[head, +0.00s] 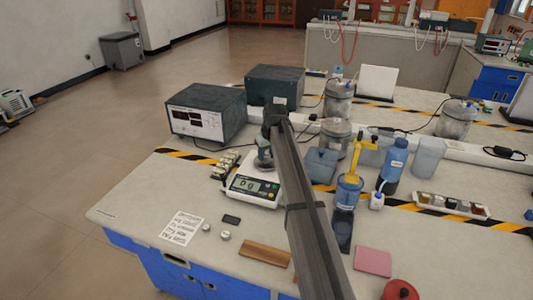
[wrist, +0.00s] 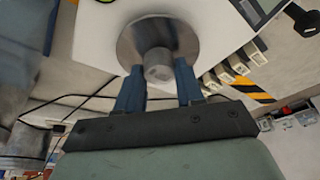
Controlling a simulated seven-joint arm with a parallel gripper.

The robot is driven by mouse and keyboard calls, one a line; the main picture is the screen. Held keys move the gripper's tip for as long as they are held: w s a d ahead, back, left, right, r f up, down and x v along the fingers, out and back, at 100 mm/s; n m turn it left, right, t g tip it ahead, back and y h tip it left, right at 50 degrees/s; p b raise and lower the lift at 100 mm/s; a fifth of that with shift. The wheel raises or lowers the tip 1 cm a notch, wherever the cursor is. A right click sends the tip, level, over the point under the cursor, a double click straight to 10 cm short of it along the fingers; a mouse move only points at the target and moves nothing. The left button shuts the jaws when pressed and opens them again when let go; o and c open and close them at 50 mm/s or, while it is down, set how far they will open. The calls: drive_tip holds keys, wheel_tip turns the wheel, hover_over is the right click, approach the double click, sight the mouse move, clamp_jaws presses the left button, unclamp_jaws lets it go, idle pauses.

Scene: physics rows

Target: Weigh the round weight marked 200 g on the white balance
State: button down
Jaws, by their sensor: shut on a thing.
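The white balance (head: 257,190) stands on the bench, its display showing what looks like 0 g. In the wrist view, its round metal pan (wrist: 126,45) lies beyond the fingertips. My gripper (wrist: 158,72) has its two blue fingers on either side of a small round metal weight (wrist: 158,66) and is shut on it. The weight appears over the middle of the pan; I cannot tell whether it touches. Its marking is not readable. In the head view my arm hides most of the pan and the held weight.
Two small round metal pieces (head: 225,236) lie in front of the balance, near a dark flat block (head: 231,219) and a paper note (head: 181,228). A row of small pale blocks (head: 222,167) stands left of the balance. A blue bottle (head: 393,165) and jars stand right.

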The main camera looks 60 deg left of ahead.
drive_tip(key=shift+f, duration=0.15)
drive_tip(key=shift+c, duration=1.5)
unclamp_jaws()
drive_tip(key=shift+r, duration=4.05)
